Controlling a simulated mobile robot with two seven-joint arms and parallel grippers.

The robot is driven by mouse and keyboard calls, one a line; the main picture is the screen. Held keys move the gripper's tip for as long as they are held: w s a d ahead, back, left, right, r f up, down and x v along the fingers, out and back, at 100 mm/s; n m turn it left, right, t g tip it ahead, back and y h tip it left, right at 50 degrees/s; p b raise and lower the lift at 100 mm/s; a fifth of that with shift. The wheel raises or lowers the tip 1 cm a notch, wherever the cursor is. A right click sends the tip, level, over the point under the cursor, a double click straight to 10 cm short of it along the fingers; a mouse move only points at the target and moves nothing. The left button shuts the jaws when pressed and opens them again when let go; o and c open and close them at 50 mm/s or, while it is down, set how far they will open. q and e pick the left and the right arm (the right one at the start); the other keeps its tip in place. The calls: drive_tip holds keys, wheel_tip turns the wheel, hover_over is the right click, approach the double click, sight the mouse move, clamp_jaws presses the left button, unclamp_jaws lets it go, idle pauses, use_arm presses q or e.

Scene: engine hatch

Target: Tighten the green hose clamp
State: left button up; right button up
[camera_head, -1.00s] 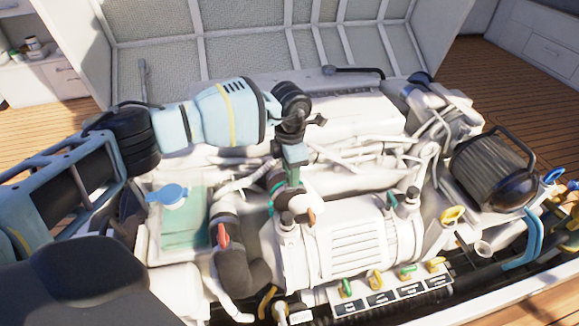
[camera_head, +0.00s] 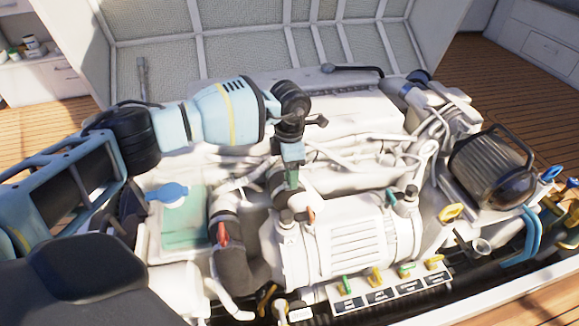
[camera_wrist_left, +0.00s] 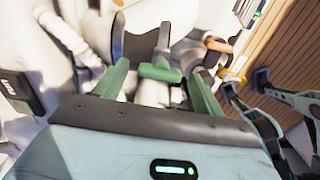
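My left gripper (camera_head: 292,178) points down over the engine in the head view, at the dark hose beside the white ribbed housing. In the left wrist view its two green fingers stand apart, one on each side of the green clamp handle (camera_wrist_left: 160,71). The handle lies between the fingers, in front of a dark hose (camera_wrist_left: 140,45). A gap shows on both sides, so the gripper is open and not closed on it. In the head view the green clamp is mostly hidden by the gripper. My right gripper is not in view.
A red clamp handle (camera_head: 222,233) sits on a dark hose to the left, and an orange-red handle (camera_head: 310,215) is close to the right of the gripper. The white ribbed housing (camera_head: 355,240) is right of it. Several green and yellow valve handles line the front panel (camera_head: 392,290).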

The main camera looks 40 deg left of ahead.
use_arm(q)
drive_tip(key=shift+r, duration=0.2)
wheel_tip(320, 180, up, 8)
drive_tip(key=shift+f+p, duration=0.25)
drive_tip(key=shift+p, duration=0.9)
